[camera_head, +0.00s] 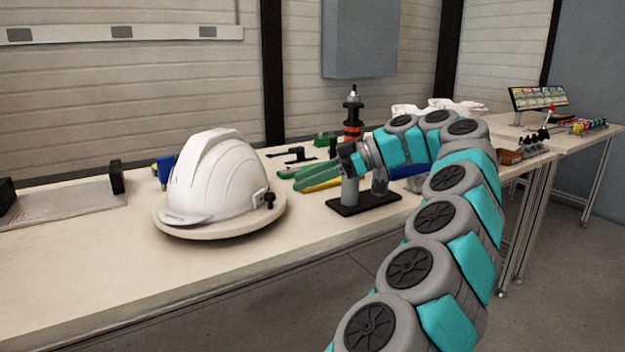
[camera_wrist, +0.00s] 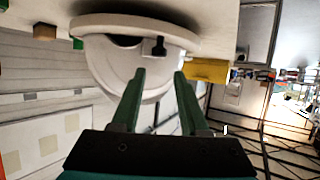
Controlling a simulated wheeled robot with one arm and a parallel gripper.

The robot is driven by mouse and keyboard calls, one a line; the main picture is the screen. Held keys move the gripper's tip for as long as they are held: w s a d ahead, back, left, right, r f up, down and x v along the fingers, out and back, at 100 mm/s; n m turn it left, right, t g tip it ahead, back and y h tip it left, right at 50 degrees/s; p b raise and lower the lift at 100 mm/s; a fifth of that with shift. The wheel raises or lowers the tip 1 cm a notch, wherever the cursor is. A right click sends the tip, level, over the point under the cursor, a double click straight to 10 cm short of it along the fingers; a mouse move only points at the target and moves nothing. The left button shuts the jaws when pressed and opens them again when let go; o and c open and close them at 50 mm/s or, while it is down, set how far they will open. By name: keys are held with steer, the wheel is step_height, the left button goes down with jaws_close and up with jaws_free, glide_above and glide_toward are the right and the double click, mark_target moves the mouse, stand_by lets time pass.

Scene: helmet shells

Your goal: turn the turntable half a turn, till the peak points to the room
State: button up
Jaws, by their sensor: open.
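A white helmet shell (camera_head: 220,175) sits upright on a round, pale turntable (camera_head: 250,224) on the workbench. Its peak (camera_head: 186,218) points to the front left in the head view, and a dark clip (camera_head: 269,198) shows low on its right side. My gripper (camera_head: 287,180) is open and empty, with green fingers reaching left toward the helmet from the right. In the wrist view, which is upside down, the turntable (camera_wrist: 120,22) and helmet (camera_wrist: 112,62) lie ahead of my gripper (camera_wrist: 159,72). Whether the fingertips touch anything is unclear.
A dark stand (camera_head: 365,203) is on the bench below my wrist. A yellow object (camera_head: 322,185) lies under the fingers. A blue object (camera_head: 165,168) stands behind the helmet. A grey plate with black end blocks (camera_head: 65,200) is at the left. The bench front is clear.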

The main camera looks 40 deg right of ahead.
steer(key=shift+s+d+f, duration=0.15)
steer(key=shift+s+d, duration=0.15)
steer(key=shift+d, duration=0.15)
stand_by(0.4)
